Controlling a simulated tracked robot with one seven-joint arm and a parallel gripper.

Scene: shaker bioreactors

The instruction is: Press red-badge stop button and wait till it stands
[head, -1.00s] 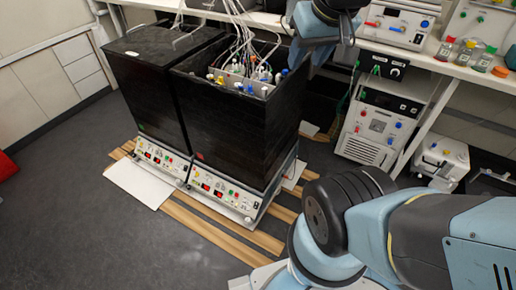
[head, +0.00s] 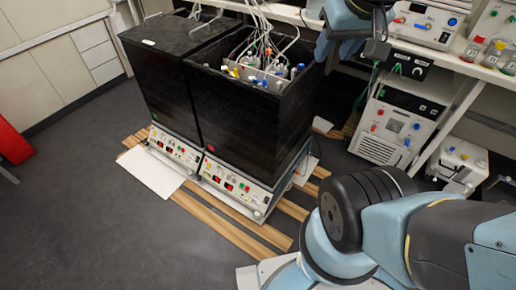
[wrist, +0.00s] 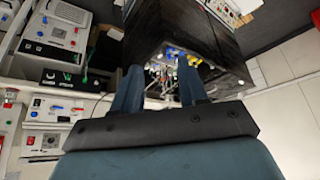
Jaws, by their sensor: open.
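Two black box-shaped shaker units stand side by side on the floor. Below the red badge is a white control panel (head: 238,187) with small coloured buttons and a red display; which button is stop is too small to tell. The left unit has a similar panel (head: 175,149). My gripper (wrist: 157,75) is open and empty in the wrist view, with a unit's open top, tubes and coloured caps beyond its fingers.
Wooden slats (head: 215,218) and a white sheet (head: 150,172) lie under and before the units. A bench with instruments (head: 420,25) is at right, with a white cabinet unit (head: 390,120) below. Grey floor (head: 110,240) is clear at front left. A red object (head: 12,145) is at far left.

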